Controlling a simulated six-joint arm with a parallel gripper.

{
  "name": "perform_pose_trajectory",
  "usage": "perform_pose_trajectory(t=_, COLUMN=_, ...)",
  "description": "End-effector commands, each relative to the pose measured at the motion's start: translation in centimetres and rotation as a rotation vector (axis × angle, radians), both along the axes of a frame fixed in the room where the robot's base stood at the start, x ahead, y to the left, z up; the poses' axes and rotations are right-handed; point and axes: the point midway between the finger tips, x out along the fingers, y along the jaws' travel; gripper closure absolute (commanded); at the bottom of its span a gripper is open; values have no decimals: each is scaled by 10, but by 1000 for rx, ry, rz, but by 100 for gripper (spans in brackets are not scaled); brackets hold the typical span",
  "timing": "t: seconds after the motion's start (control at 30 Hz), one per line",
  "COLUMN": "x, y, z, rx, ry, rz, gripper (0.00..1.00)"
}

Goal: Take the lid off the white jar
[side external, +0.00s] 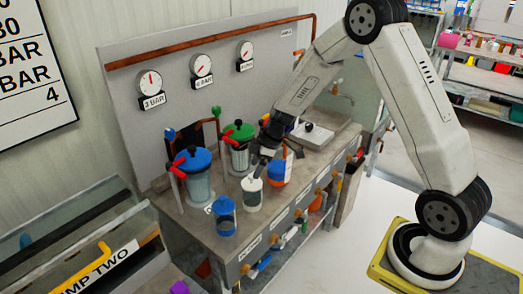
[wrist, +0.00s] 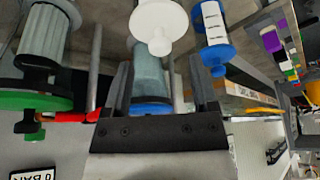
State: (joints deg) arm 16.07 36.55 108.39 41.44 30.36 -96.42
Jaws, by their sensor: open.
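The white jar (side external: 252,196) stands upright on the bench between the blue jar (side external: 225,222) and an orange-and-blue container. In the wrist view, its white lid (wrist: 158,18) with a small round knob shows at the top edge, and the knob points toward my gripper. The jar's body is out of that view. The lid's knob is beyond the fingertips, and nothing is visibly held.
The orange-and-blue container (side external: 280,168) stands close on the right. A blue-topped pump (side external: 196,178) and a green-topped pump (side external: 238,150), both with red handles, stand behind. A gauge panel (side external: 205,95) closes the back. The bench's front edge (side external: 290,212) carries valves and labels.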

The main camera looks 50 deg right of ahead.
Motion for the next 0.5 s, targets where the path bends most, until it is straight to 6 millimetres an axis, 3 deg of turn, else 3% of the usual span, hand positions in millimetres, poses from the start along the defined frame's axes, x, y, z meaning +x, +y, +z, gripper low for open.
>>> perform_pose_trajectory(t=0.3, x=9, y=10, z=-30, rx=0, ry=1, rz=0, gripper=25)
perform_pose_trajectory(t=0.5, x=12, y=12, z=-38, rx=-1, ry=-1, rz=0, gripper=25)
